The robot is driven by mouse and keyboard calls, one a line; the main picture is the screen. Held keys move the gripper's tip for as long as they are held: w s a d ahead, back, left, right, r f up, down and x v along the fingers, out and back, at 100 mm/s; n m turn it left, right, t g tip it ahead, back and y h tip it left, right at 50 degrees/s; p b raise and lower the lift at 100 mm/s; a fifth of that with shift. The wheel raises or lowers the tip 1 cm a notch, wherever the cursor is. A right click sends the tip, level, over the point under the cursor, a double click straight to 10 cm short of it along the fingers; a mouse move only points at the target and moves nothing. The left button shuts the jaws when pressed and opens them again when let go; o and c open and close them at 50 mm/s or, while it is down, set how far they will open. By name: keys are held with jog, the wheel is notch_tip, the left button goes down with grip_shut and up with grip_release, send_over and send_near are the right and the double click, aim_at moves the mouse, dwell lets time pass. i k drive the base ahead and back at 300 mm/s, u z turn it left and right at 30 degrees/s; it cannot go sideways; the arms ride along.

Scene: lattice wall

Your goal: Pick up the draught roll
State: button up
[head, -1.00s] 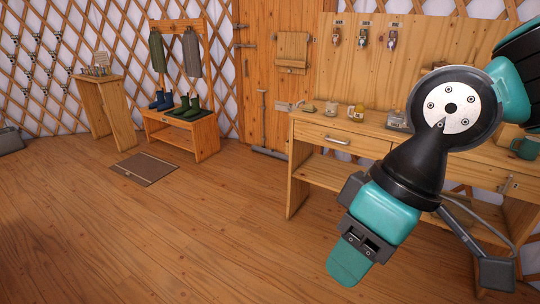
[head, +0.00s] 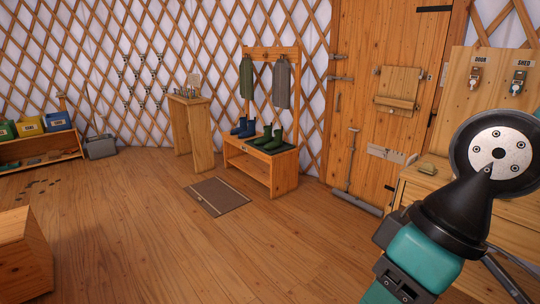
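A long grey roll (head: 356,203) lies on the floor along the foot of the wooden door (head: 385,100). It looks like the draught roll, though I cannot be sure at this size. I cannot see a gap between fingers or anything held.
A bench (head: 262,170) with boots stands left of the door, with a mat (head: 217,196) before it. A wooden worktop (head: 425,185) is at right, partly behind my arm. A wooden box (head: 22,255) is at lower left. The middle floor is clear.

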aim_at(356, 200)
jog(key=u, duration=0.2)
jog(key=i, duration=2.4)
jog(key=z, duration=0.5)
jog(key=i, duration=2.4)
jog(key=z, duration=0.8)
jog(key=i, duration=0.75)
jog(key=z, duration=0.2)
